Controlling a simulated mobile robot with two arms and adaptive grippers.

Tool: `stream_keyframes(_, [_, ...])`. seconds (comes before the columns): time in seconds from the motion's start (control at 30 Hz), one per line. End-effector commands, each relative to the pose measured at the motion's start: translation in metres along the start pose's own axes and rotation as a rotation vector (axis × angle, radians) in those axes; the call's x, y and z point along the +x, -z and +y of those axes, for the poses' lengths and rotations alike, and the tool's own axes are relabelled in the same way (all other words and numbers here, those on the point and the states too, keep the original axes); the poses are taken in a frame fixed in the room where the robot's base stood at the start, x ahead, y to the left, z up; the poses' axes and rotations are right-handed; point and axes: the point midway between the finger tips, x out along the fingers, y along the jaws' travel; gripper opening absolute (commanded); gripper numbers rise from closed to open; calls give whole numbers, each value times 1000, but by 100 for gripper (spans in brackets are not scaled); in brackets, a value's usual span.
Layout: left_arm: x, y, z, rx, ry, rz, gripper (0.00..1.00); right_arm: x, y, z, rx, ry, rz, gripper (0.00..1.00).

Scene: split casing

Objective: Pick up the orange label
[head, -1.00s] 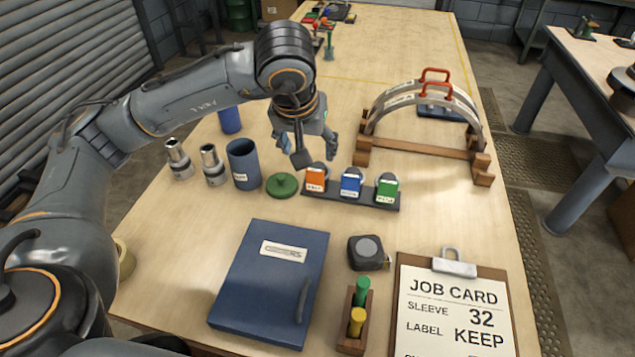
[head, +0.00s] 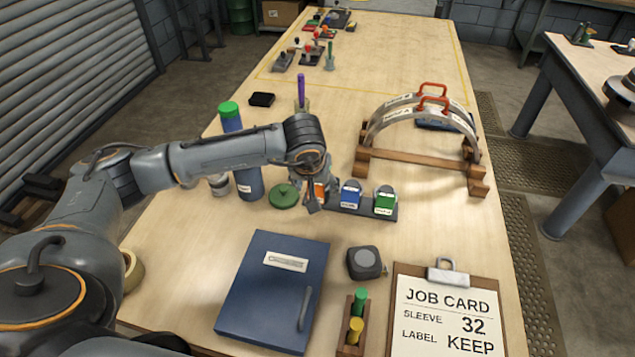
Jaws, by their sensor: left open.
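The orange label (head: 319,191) stands at the left end of a dark rack (head: 358,208), partly hidden by my left gripper. The blue label (head: 350,195) and the green label (head: 384,201) stand in the same rack to its right. My left gripper (head: 315,198) is open and lowered at the orange label, with a finger in front of it. I cannot tell whether the fingers touch it. My right gripper is not in view.
A green lid (head: 284,196) lies just left of the rack. A blue bottle (head: 246,180) stands behind my left arm. A blue case (head: 272,290), a tape measure (head: 365,262) and a job card clipboard (head: 450,315) lie in front. A wooden arch stand (head: 420,160) is behind right.

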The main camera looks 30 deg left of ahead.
Motion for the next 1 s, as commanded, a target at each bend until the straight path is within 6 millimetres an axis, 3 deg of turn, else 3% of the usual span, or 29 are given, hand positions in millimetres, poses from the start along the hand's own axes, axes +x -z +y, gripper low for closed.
stream_keyframes(0.27, [4,0,0,0,1,0,66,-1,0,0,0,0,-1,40])
stream_keyframes(0.57, [4,0,0,0,1,0,5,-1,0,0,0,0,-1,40])
stream_keyframes(1.0, [1,2,0,0,-1,4,4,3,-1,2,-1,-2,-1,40])
